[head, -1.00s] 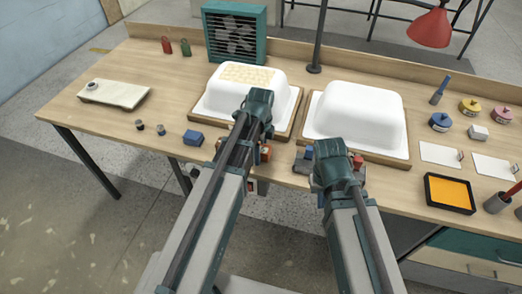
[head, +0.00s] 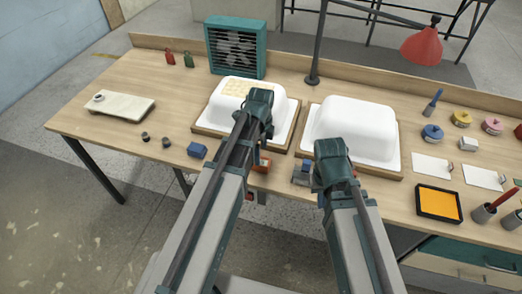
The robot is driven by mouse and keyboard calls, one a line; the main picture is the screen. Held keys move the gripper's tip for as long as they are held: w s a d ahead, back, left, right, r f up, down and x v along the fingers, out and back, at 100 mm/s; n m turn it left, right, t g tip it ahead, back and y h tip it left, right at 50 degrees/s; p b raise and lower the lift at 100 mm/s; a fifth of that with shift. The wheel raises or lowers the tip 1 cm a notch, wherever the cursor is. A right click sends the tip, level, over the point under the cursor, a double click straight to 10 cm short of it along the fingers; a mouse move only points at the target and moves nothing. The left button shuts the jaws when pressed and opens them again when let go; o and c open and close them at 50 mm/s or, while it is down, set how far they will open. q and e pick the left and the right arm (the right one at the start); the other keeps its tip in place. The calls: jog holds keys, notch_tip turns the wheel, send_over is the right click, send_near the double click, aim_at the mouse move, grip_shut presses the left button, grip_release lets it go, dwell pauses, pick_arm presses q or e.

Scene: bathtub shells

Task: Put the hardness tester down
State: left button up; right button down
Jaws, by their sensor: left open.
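My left gripper (head: 257,112) is over the front edge of the left tub board, seen from behind. Its wrist hides its fingertips; it is open. I cannot clearly make out the hardness tester. A small orange block-like thing (head: 262,164) lies on the table just beyond my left forearm, partly hidden, and I cannot tell whether it is the tester. My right gripper (head: 332,165) is in front of the right tub board. Its jaws are hidden behind its own wrist, and a small blue-grey thing (head: 301,172) is just left of it.
Two white tub shells, left (head: 270,97) and right (head: 352,128), sit on wooden boards. A blue block (head: 197,150) and two small dark pieces lie left. A fan (head: 235,48) stands behind. An orange pad (head: 438,203) and cards lie right. The table's left front is fairly clear.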

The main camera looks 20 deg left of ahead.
pick_arm(q)
notch_tip(320, 180, up, 5)
jog(key=p, duration=0.4)
jog(key=s+d+n+y, duration=0.1)
jog(key=s+d+n, duration=0.9)
jog(key=s+n, duration=0.4)
jog(key=shift+s+d+r+n, duration=0.15)
jog(key=shift+d+r+n, duration=0.05)
jog(key=shift+d+n, duration=0.1)
pick_arm(e)
jog(key=shift+r, duration=2.65)
pick_arm(q)
jog(key=shift+a, duration=0.1)
